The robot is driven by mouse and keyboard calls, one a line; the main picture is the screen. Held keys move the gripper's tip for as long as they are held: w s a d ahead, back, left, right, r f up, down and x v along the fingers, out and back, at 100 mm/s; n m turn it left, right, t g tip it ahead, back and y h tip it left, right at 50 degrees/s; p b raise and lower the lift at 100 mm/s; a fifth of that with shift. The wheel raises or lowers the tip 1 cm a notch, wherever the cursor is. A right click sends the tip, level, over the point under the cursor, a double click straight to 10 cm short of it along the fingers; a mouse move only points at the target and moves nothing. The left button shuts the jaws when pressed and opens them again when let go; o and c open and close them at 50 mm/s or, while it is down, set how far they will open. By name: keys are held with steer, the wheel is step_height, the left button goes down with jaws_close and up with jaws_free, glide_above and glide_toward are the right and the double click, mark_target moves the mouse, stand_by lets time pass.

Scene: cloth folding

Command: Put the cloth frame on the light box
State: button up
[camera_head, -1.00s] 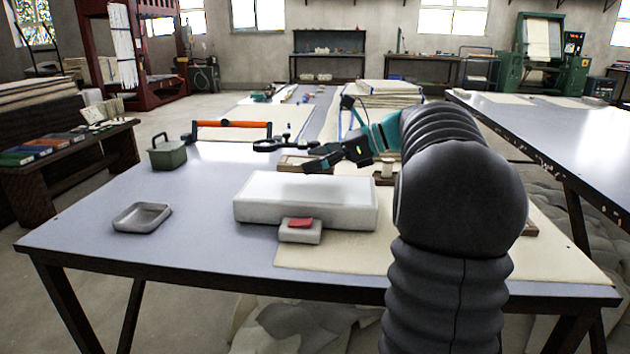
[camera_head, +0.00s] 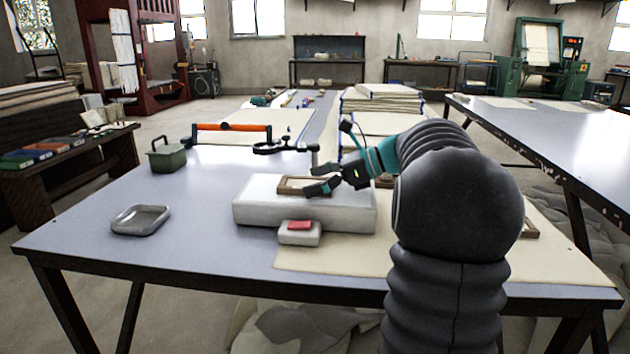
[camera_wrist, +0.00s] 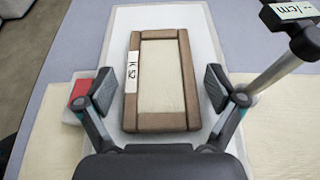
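The cloth frame (camera_head: 294,185) is a small brown wooden frame around cream cloth. It lies flat on top of the white light box (camera_head: 255,212). In the wrist view the cloth frame (camera_wrist: 162,82) carries a white label reading "K 52", and the light box top (camera_wrist: 200,20) shows around it. My gripper (camera_head: 322,177) is over the right part of the frame in the head view. In the wrist view my gripper (camera_wrist: 160,90) is open, with one finger on each side of the frame and a gap on both sides.
A small switch box with a red top (camera_head: 299,226) stands at the light box's front. A black jointed holder on a metal post (camera_head: 285,147) stands behind the box, near my gripper. A grey tray (camera_head: 141,219) and green tin (camera_head: 166,155) are left. The table between is clear.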

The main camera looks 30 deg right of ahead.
steer(key=shift+r, duration=0.1)
steer(key=shift+s+d+r, duration=0.1)
steer(key=shift+d+r, duration=0.05)
steer(key=shift+r, duration=0.05)
steer(key=p+v, duration=0.1)
steer(key=v, duration=1)
steer(key=shift+s+d+r, duration=0.1)
steer(key=shift+s+d, duration=0.1)
steer(key=shift+d, duration=0.05)
